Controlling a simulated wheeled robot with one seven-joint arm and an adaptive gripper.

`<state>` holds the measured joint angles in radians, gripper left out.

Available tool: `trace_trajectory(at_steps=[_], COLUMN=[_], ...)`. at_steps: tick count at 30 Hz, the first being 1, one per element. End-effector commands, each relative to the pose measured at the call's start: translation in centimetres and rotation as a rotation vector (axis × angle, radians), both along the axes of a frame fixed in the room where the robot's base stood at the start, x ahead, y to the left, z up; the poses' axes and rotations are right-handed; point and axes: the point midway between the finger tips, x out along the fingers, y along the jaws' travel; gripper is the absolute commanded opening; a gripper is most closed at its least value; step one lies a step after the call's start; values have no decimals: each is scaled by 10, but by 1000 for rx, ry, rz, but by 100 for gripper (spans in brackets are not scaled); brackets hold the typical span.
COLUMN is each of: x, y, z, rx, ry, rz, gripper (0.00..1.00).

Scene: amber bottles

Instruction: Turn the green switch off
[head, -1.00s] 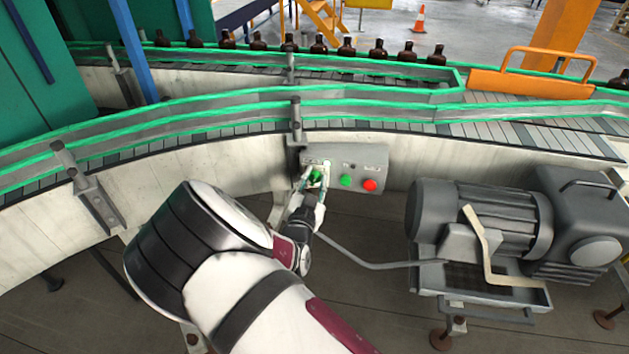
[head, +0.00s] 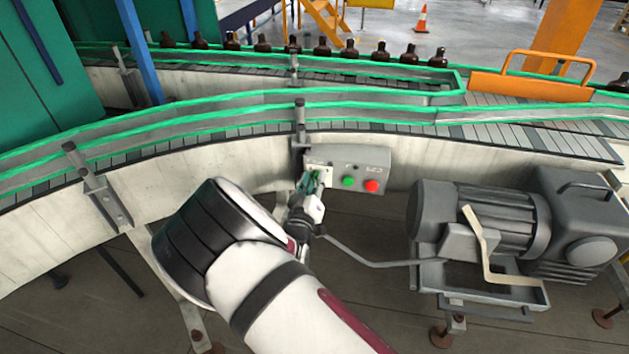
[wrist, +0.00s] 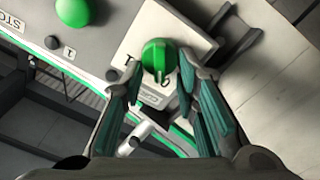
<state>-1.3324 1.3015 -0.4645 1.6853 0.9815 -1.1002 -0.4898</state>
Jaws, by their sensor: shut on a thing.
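The green switch (wrist: 159,56) is a round rotary knob with a pale pointer mark, on a light plate (wrist: 185,32) in the wrist view. The pointer end faces down in the picture, near the printed 0; the exact angle is hard to tell. My gripper (wrist: 161,80) has its two teal-padded fingers on either side of the knob, shut on it. In the head view my gripper (head: 314,181) reaches the left end of the grey control box (head: 350,156), and its fingers hide most of the knob.
A green button (head: 348,182) and a red button (head: 372,187) sit right of the switch. A grey motor (head: 480,220) stands to the right. The conveyor wall (head: 200,168) runs behind my arm, with amber bottles (head: 322,48) on the far belt.

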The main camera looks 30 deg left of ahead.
Motion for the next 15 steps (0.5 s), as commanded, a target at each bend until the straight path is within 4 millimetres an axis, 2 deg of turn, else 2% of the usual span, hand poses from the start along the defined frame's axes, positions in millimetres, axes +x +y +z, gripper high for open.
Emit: trace_trajectory(at_steps=[6, 15], x=[0, 0], y=[1, 1], z=[0, -1], rx=[-118, -195], ry=[-29, -46], rz=[-2, -1], gripper=[0, 0])
